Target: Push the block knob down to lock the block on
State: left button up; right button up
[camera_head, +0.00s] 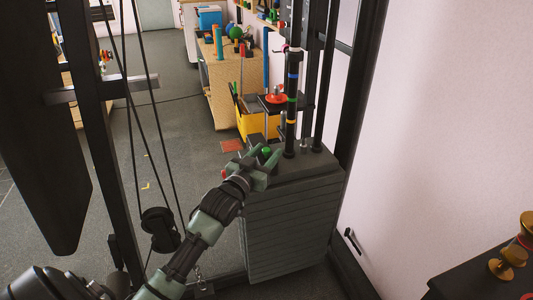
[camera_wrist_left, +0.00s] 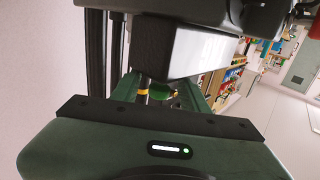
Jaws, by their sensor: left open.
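The dark grey plate pile (camera_head: 290,225) stands right of the middle in the head view. A small green knob (camera_head: 266,151) shows at the left of its top. My left gripper (camera_head: 265,158) is open at this top left corner, with its fingers around or just beside the knob; I cannot tell whether they touch it. The block under the knob is mostly hidden by the gripper. My right gripper is not in view.
A black guide rod with coloured bands (camera_head: 291,100) rises from the pile's top, close right of the gripper. Dark upright rods stand behind it. Cables and a pulley (camera_head: 160,226) hang at the left. A yellow bin (camera_head: 258,122) and wooden cabinet (camera_head: 222,90) stand behind.

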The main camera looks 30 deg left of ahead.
pick_arm(q)
jog(key=s, duration=0.7)
jog(key=shift+s+d+p, duration=0.3)
jog(key=shift+d+p, duration=0.05)
jog(key=shift+p, duration=0.05)
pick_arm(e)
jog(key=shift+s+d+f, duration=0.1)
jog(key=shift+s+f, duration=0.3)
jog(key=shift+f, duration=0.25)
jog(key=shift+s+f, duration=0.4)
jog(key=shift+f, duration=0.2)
